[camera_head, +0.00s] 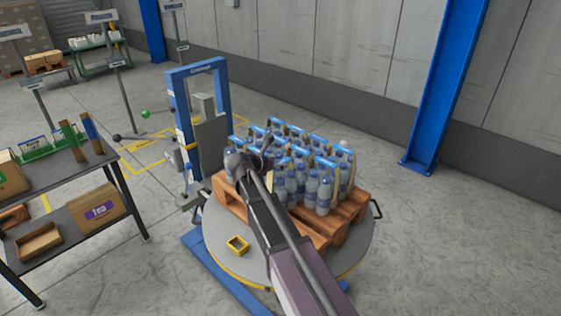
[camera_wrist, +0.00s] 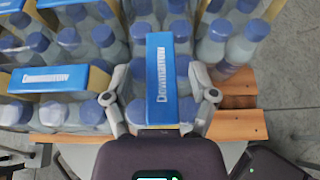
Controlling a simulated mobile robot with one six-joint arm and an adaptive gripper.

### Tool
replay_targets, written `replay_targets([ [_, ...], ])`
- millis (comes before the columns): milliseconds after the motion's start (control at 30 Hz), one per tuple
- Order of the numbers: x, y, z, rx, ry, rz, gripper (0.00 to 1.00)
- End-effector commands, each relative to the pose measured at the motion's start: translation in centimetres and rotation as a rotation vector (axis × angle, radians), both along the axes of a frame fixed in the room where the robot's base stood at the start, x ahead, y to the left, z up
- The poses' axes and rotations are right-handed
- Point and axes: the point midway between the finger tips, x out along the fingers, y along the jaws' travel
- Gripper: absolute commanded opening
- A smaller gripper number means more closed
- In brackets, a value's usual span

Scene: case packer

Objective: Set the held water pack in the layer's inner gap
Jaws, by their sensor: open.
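A water pack (camera_wrist: 160,62) of clear bottles with blue caps and a blue top band stands upright between my fingers in the wrist view. My gripper (camera_wrist: 160,97) is open, with one finger at each long side of this pack; it also shows over the near left of the load in the head view (camera_head: 252,160). Other water packs (camera_wrist: 62,79) of the layer stand to the left and beyond, and more bottles (camera_wrist: 232,42) stand to the right. The layer rests on a wooden pallet (camera_head: 352,208). My gripper and arm hide part of the packs in the head view.
A blue wrapper mast (camera_head: 178,100) rises close behind on the left. A dark shelf table (camera_head: 75,175) stands at left. Bare pallet boards show at the near right.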

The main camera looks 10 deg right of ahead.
Motion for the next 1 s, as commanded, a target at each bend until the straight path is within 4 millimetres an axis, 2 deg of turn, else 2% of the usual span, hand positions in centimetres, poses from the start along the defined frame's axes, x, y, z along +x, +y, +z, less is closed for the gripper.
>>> replay_targets([
  [300,-2.7,3.6,2.5,-0.001,0.0,0.004,0.74],
  [600,-4.8,6.6,4.1,0.0,0.0,0.001,0.74],
  [1000,-5.4,7.4,4.4,0.0,0.0,0.001,0.74],
])
